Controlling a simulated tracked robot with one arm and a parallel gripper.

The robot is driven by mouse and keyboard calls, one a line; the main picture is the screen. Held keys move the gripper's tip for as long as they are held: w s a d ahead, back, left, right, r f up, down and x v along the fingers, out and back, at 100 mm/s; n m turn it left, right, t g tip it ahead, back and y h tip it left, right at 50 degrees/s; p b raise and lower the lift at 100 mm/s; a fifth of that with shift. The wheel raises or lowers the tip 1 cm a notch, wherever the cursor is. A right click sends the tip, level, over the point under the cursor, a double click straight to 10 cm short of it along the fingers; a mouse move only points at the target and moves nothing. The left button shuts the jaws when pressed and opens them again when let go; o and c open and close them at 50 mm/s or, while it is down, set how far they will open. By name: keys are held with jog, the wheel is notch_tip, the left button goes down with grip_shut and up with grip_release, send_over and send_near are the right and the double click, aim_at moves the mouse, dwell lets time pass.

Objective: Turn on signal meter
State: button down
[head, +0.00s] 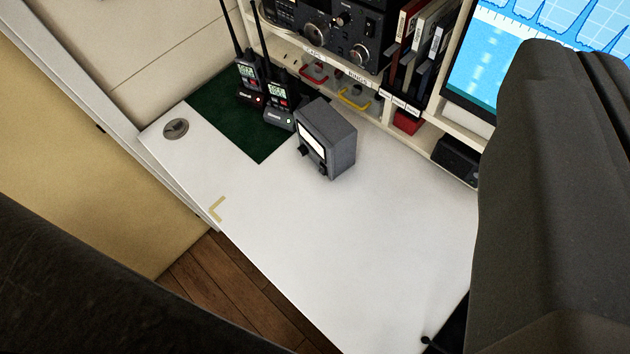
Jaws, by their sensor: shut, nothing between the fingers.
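The signal meter (338,142) is a dark grey box standing upright on the white desk. Its front faces the lower left, with a bright white dial panel and small dark knobs below it. The dial needle and any power switch are too small to make out, so I cannot tell the switch position. I cannot make out my gripper or its fingertips in the head view. Large dark parts, probably my own arm, fill the right side and lower left corner. Nothing is seen touching the meter.
Two handheld radios (249,80) stand on a green mat (215,112) left of the meter. Shelves (375,90) with radio gear and binders rise behind, and a monitor (555,28) is at the upper right. The white desk (350,240) is clear in front.

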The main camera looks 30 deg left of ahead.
aim_at(322, 170)
jog(key=w+a+f+n+g+p, duration=0.3)
jog(key=w+a+f, duration=0.3)
jog(key=w+f, duration=0.3)
jog(key=a+f+n+g+p, duration=0.1)
jog(key=a+f, duration=0.3)
jog(key=f, duration=0.6)
jog(key=w+a+f+n+g+p, duration=0.1)
jog(key=a+f+n, duration=0.3)
jog(key=f, duration=0.7)
jog(key=w+a+f+n+g+p, duration=0.1)
jog(key=a+f, duration=0.4)
jog(key=f, duration=0.6)
jog(key=shift+w+a+n+g+y+p, duration=0.2)
jog(key=shift+a+n+g+y+p, duration=0.15)
jog(key=shift+n+g+p, duration=0.65)
jog(key=shift+m, duration=0.3)
jog(key=b+x, duration=0.2)
jog(key=x, duration=0.8)
jog(key=shift+s+f+b, duration=0.1)
jog(key=shift+f+b, duration=0.1)
jog(key=shift+b, duration=0.1)
jog(key=shift+w+d+b, duration=0.2)
jog(key=shift+w+d, duration=0.15)
jog(key=shift+w, duration=0.2)
jog(key=shift+w+d+b, duration=0.15)
jog(key=shift+w+d, duration=0.15)
jog(key=shift+w, duration=0.25)
jog(key=shift+w+d, duration=0.35)
jog(key=shift+w, duration=0.25)
